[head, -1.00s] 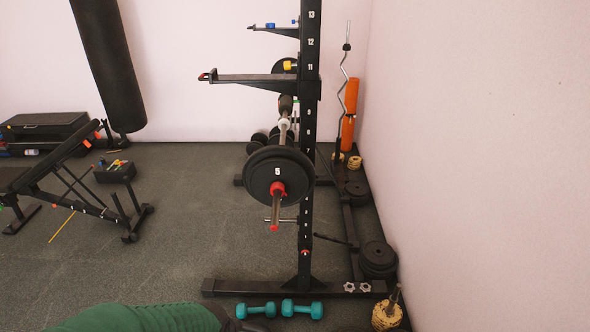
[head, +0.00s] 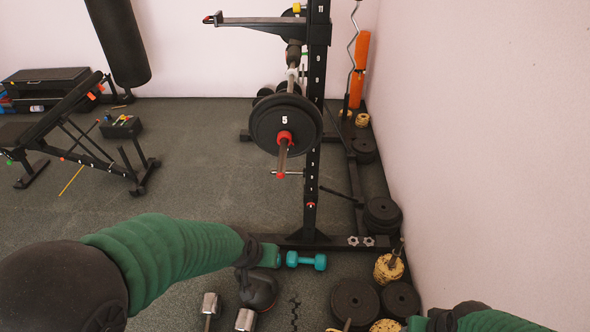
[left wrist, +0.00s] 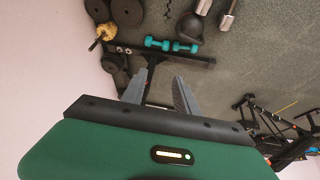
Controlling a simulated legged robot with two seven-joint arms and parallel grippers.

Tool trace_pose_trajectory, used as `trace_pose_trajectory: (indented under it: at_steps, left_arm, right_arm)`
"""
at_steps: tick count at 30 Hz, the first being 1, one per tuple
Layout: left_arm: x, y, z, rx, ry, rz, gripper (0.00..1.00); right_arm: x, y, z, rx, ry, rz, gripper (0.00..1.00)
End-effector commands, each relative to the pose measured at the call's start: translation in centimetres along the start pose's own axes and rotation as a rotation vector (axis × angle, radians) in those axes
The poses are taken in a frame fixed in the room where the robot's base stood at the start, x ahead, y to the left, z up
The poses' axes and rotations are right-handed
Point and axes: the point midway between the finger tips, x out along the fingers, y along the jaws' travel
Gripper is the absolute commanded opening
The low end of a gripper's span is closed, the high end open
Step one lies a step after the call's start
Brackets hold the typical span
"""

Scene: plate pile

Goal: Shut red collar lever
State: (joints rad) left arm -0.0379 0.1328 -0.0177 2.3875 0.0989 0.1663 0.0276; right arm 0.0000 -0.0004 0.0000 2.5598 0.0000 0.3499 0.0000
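The red collar (head: 284,137) sits on the barbell sleeve just in front of the black plate marked 5 (head: 287,120). The barbell is on the rack and its sleeve points toward me. A small red end (head: 280,175) shows at the sleeve's tip. The collar's lever is too small to make out. My left arm reaches in from the left, low and well short of the collar. My left gripper (left wrist: 160,90) shows in the left wrist view with its two grey fingers apart and nothing between them. Only part of my right arm shows at the bottom right; its fingers are unseen.
The rack upright (head: 314,120) stands right of the plate. A teal dumbbell (head: 306,261) and loose plates (head: 355,302) lie on the floor below. A bench (head: 75,145) stands at left and a pale wall (head: 490,150) at right.

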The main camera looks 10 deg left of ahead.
Motion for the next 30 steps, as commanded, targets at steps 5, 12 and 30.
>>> trace_pose_trajectory:
  at_steps: [5, 12, 30]
  left_arm:
    - [9.6, 2.0, -11.0, -0.158, 0.335, 0.042, 0.36]
    - [19.4, 3.6, -25.8, -0.446, 0.966, 0.1, 0.36]
    - [20.6, 3.2, -31.0, -0.671, 1.466, 0.142, 0.36]
  right_arm:
    - [7.1, 0.0, 1.7, 0.0, -0.001, 0.0, 0.55]
    - [17.3, 0.0, 4.1, 0.0, -0.001, 0.0, 0.55]
    - [21.8, 0.0, 5.2, 0.0, 0.0, 0.0, 0.55]
